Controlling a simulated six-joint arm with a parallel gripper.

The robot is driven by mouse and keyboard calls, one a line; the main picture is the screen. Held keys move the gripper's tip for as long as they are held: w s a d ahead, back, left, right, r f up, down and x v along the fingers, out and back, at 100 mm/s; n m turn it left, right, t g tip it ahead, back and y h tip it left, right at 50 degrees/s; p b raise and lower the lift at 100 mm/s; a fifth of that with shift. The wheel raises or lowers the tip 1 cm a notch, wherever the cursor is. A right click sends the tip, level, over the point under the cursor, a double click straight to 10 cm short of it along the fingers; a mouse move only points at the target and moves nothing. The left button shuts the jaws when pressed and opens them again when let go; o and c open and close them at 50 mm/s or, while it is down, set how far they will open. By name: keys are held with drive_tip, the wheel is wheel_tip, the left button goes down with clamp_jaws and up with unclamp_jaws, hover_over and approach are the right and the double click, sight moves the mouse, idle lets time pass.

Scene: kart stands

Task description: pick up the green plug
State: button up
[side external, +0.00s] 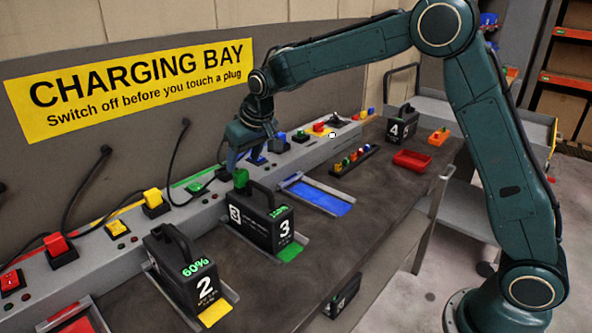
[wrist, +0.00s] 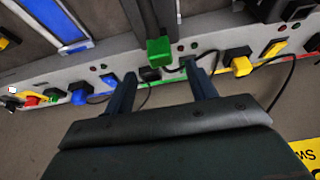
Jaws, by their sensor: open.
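The green plug (side external: 240,178) is a small green block beside the black handle of the battery marked 3 (side external: 262,222). In the wrist view the green plug (wrist: 159,50) lies just beyond my fingertips, between their lines, with a dark socket (wrist: 150,73) close to it. I cannot tell whether it sits in that socket. My gripper (side external: 250,150) hangs over the grey charging rail, behind and above the plug. In the wrist view my gripper (wrist: 159,70) has its two fingers apart, with nothing held between them.
A yellow plug (side external: 154,200) and a red plug (side external: 58,246) stand along the rail, with black cables. A blue plug (wrist: 79,97) is left of my fingers in the wrist view. The battery marked 2 (side external: 190,275) is nearby.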

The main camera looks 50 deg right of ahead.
sight(240, 171)
drive_tip(key=shift+w+f, duration=0.1)
drive_tip(key=shift+f, duration=0.1)
drive_tip(key=shift+x, duration=2.55)
drive_tip(key=c, duration=1.1)
drive_tip(key=shift+r, duration=0.2)
wheel_tip(240, 171, up, 20)
drive_tip(key=shift+f, duration=0.15)
